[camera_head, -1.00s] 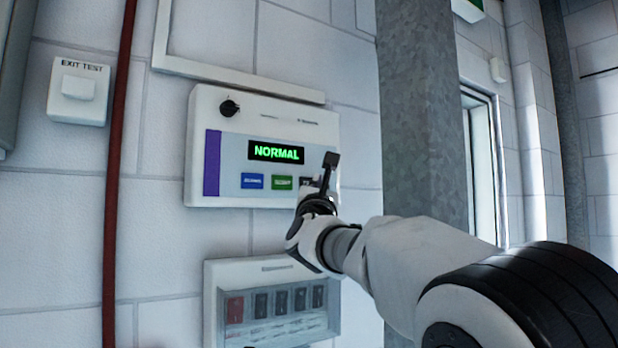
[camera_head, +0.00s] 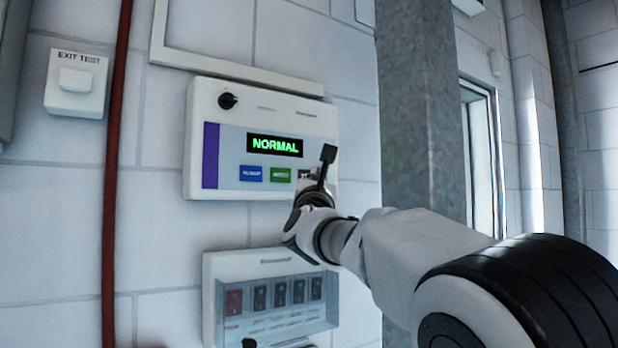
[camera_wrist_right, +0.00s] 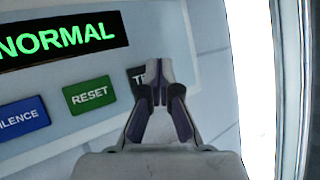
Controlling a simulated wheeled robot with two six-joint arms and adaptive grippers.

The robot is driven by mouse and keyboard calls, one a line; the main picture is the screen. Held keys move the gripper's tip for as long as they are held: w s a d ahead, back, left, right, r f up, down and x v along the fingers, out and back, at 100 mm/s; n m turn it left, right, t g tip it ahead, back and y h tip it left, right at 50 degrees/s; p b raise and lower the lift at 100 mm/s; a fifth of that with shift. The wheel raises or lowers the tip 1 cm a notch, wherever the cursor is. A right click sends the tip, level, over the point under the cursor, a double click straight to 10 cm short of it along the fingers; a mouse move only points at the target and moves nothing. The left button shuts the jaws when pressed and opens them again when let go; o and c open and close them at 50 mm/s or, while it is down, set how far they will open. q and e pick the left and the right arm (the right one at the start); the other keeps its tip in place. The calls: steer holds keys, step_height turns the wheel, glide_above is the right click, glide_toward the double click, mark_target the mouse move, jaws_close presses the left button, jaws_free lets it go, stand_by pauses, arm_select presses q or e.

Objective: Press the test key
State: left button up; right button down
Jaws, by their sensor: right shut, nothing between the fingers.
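The wall panel (camera_head: 212,107) has a green NORMAL display (camera_head: 274,146) and a row of keys. The dark test key (camera_head: 304,173) is the rightmost of them, partly hidden by my right gripper (camera_head: 328,154). In the right wrist view, the test key (camera_wrist_right: 137,77) shows only the start of its label, left of the fingertips. My right gripper (camera_wrist_right: 158,72) is shut and empty, its tips over the key's right part. I cannot tell whether they touch it. My left gripper is not in view.
Left of the test key are the green RESET key (camera_head: 281,175) and the blue silence key (camera_head: 251,174). A covered switch box (camera_head: 265,265) sits below. An EXIT TEST button (camera_head: 75,80) and a red pipe (camera_head: 113,170) are at left; a grey column (camera_head: 425,120) stands at right.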

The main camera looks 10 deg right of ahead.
steer(key=shift+w, duration=0.1)
steer(key=shift+w+a, duration=0.15)
steer(key=shift+w, duration=0.35)
stand_by(0.7)
steer(key=shift+s+d+b, duration=0.2)
steer(key=shift+s+b, duration=0.4)
steer(key=shift+b, duration=0.4)
